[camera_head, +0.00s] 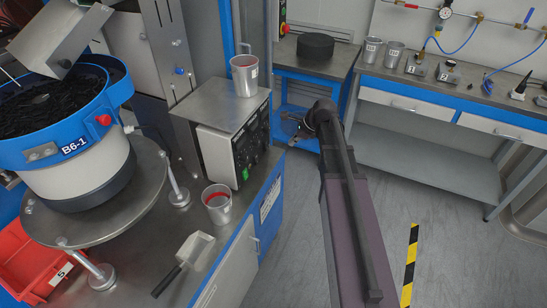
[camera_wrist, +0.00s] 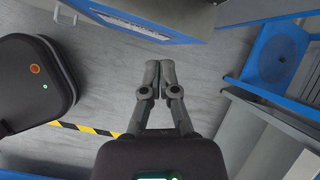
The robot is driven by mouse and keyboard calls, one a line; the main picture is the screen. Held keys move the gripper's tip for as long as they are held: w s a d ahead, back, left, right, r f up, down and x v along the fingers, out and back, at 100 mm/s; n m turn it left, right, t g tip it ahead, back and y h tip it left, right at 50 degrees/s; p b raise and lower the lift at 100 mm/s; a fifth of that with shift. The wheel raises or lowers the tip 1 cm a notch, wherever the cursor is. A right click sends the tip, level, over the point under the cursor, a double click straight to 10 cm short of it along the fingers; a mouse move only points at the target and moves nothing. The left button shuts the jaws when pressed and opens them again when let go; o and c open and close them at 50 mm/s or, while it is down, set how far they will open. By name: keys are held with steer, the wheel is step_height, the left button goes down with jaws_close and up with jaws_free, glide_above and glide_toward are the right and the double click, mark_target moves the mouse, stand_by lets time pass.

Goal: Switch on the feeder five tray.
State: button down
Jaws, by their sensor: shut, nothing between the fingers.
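A blue-rimmed feeder bowl (camera_head: 75,140) marked B6-1 holds dark parts at the left of the head view. A red bin (camera_head: 28,262) with a label that looks like 5 is below it. A grey control box (camera_head: 228,145) stands on the bench right of the bowl, with small knobs and a green switch (camera_head: 245,174) low on its dark face. I cannot tell which control belongs to the feeder five tray. My gripper (camera_head: 298,128) is right of the box, apart from it. In the wrist view my gripper (camera_wrist: 160,68) is shut and empty above the floor.
A metal cup (camera_head: 244,75) stands on the box, and another cup (camera_head: 217,204) and a scoop (camera_head: 190,256) are on the bench. A long workbench (camera_head: 440,88) with cups and fittings runs along the back right.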

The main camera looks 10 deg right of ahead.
mark_target(266, 145)
steer(key=w+d+f+m+b, duration=0.1)
steer(key=w+f+m+b, duration=0.1)
steer(key=m, duration=0.1)
steer(key=w+d+m+t+y+b, duration=0.1)
steer(key=w, duration=0.1)
steer(key=shift+d+f+m, duration=0.3)
steer(key=shift+f+m, duration=0.1)
steer(key=shift+f, duration=0.1)
steer(key=shift+w+a+r+b+x, duration=0.3)
steer(key=shift+b+x, duration=1.05)
steer(key=shift+x, duration=0.75)
steer(key=shift+w+a+r+b+x, duration=0.15)
steer(key=shift+a+r+b+x, duration=0.15)
steer(key=shift+b+x, duration=1.5)
steer(key=shift+w+a+r+b+x, duration=0.3)
steer(key=shift+b+x, duration=0.65)
steer(key=shift+x, duration=1.5)
steer(key=shift+a, duration=0.1)
